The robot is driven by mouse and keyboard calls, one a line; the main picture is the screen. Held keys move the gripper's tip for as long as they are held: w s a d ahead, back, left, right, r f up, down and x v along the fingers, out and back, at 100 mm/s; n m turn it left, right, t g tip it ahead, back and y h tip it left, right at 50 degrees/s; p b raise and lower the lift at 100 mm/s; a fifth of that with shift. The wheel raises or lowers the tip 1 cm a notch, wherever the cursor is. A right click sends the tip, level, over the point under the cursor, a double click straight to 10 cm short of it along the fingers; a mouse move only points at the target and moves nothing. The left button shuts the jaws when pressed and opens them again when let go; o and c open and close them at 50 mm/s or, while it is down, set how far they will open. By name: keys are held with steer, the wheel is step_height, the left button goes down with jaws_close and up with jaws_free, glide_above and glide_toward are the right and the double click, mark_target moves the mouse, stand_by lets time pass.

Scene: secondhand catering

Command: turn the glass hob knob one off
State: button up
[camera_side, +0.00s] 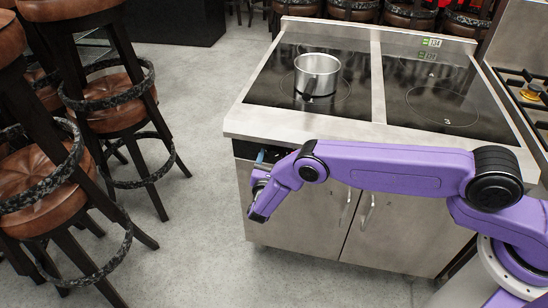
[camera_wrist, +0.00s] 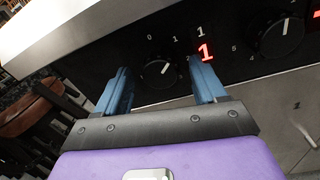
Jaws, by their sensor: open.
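The glass hob (camera_side: 440,95) has a steel cabinet below and a dark control strip along its front edge. In the wrist view, a round black knob (camera_wrist: 158,75) with a white pointer line sits on that strip. In the side view, my gripper (camera_side: 262,165) is at the left end of the strip, and my arm hides most of the knobs.
A second knob (camera_wrist: 277,38) is to the right in the wrist view. A steel pot (camera_side: 317,74) stands on the hob's left half. Leather bar stools (camera_side: 112,100) stand to the left, with clear floor (camera_side: 205,200) between. A gas stove (camera_side: 530,95) is at the right.

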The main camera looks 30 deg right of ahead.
steer(key=shift+w+d, duration=0.4)
steer(key=shift+w, duration=0.05)
steer(key=c, duration=1.1)
steer(key=shift+o, duration=0.2)
steer(key=shift+n, duration=0.3)
steer(key=n, duration=0.4)
steer(key=shift+a, duration=0.1)
steer(key=n, duration=0.5)
steer(key=shift+w+a+g, duration=0.1)
steer(key=shift+g, duration=0.2)
